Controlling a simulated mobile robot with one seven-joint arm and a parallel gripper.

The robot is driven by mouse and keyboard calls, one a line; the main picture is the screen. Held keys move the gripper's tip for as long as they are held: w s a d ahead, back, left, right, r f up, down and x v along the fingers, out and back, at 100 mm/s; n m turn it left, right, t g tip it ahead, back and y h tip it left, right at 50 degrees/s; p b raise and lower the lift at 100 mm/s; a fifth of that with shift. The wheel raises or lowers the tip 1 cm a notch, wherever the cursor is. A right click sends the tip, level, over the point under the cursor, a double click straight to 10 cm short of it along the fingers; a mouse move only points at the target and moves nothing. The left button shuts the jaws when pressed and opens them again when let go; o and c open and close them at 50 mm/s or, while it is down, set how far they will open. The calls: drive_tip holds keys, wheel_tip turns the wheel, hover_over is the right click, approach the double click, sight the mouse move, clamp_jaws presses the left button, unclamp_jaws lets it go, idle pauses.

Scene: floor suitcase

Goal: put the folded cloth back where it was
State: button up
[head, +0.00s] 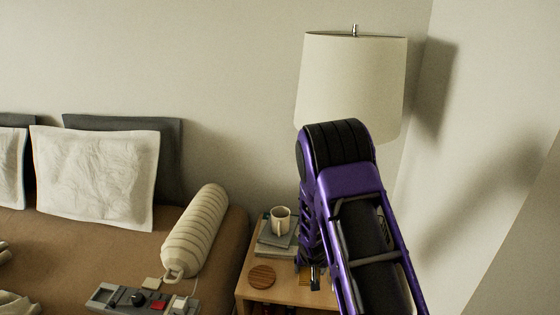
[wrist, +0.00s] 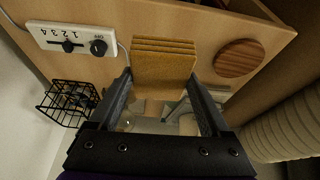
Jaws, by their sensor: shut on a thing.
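The folded cloth (wrist: 163,68) is a mustard-coloured, layered block between my fingertips in the wrist view. My gripper (wrist: 165,88) is shut on it. In the head view my gripper (head: 315,279) points down over the right part of the wooden nightstand (head: 285,297), and a sliver of the cloth (head: 304,279) shows beside it. My arm hides much of the nightstand's right side. I cannot tell whether the cloth touches the wooden top.
A round wooden coaster (head: 262,276) lies left of my gripper. A mug (head: 280,220) stands on stacked books (head: 276,242) behind. A lamp (head: 350,85) rises at the back. A dial panel (wrist: 75,42) and wire basket (wrist: 70,102) show in the wrist view.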

drive_tip(key=v, duration=0.3)
drive_tip(key=p+v, duration=0.1)
drive_tip(key=v, duration=0.2)
drive_tip(key=d+v, duration=0.1)
drive_tip(key=v, duration=0.2)
drive_tip(key=shift+s+d+f, duration=0.15)
drive_tip(key=shift+s, duration=0.15)
drive_tip(key=s+r+n+p, duration=0.1)
drive_tip(key=s+r, duration=0.7)
drive_tip(key=shift+d+r+n+y+p, duration=0.3)
drive_tip(key=shift+d+r+p, duration=0.05)
drive_tip(key=shift+r+p, duration=0.05)
drive_tip(key=shift+s+f, duration=0.1)
